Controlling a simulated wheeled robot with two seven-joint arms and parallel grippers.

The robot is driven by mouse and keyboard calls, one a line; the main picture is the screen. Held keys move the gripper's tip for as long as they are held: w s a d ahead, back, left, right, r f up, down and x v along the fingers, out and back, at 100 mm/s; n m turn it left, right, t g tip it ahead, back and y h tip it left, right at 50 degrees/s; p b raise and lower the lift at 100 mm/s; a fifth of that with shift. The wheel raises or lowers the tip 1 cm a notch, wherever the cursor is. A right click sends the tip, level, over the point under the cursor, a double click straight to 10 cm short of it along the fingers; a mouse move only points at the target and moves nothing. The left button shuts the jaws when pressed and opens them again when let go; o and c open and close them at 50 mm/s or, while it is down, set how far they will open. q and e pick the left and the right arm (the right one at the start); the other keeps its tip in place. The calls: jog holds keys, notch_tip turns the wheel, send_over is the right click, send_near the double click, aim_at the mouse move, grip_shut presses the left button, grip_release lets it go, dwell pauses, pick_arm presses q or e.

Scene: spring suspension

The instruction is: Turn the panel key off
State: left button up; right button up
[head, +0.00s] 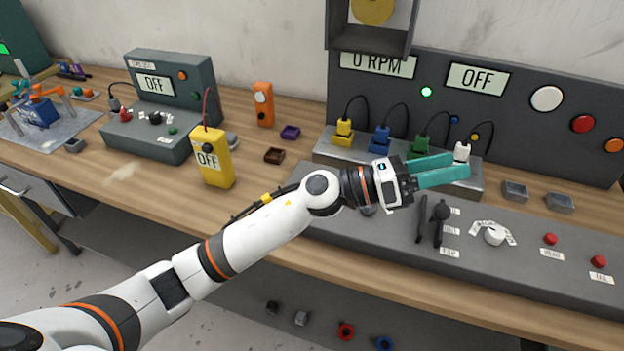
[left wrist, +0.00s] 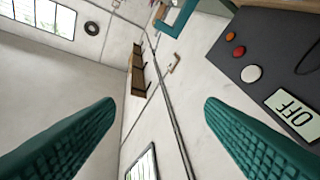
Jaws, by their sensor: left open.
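The dark grey control panel (head: 520,110) stands at the back right, with a display reading OFF (head: 478,79) and a green light (head: 426,92) that is lit. Its sloped console (head: 340,222) carries black levers (head: 441,212) and a white dial (head: 494,236). I cannot pick out the panel key for certain; my arm hides part of the console. My left gripper (head: 460,165) is above the console, in front of the plugs, its teal fingers pointing right. In the left wrist view its fingers (left wrist: 158,110) are wide apart with nothing between. My right gripper is out of view.
Yellow, blue, green and white plugs (head: 381,140) stand in a strip behind the gripper. Red buttons (head: 550,239) sit on the console's right. A yellow meter (head: 212,160), a grey power box (head: 155,135) and an orange device (head: 263,104) stand on the wooden bench (head: 90,160) to the left.

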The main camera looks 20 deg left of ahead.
pick_arm(q)
jog(key=w+a+f+m+g+y, duration=0.4)
jog(key=a+f+m+g+y, duration=0.4)
jog(key=m+y, duration=0.5)
jog(key=w+a+r+m+t+y, duration=0.15)
jog(key=a+y, duration=0.25)
jog(key=a, duration=0.4)
jog(key=w+a+m+y, duration=0.1)
jog(key=w+a+y, duration=0.25)
jog(key=a, duration=0.45)
jog(key=f+p, duration=0.1)
jog(key=f, duration=0.4)
jog(key=f+p, duration=0.2)
jog(key=f, duration=0.3)
jog(key=shift+s+d+f, duration=0.1)
jog(key=shift+s+d, duration=0.05)
jog(key=shift+s, duration=0.05)
jog(key=shift+f, duration=0.75)
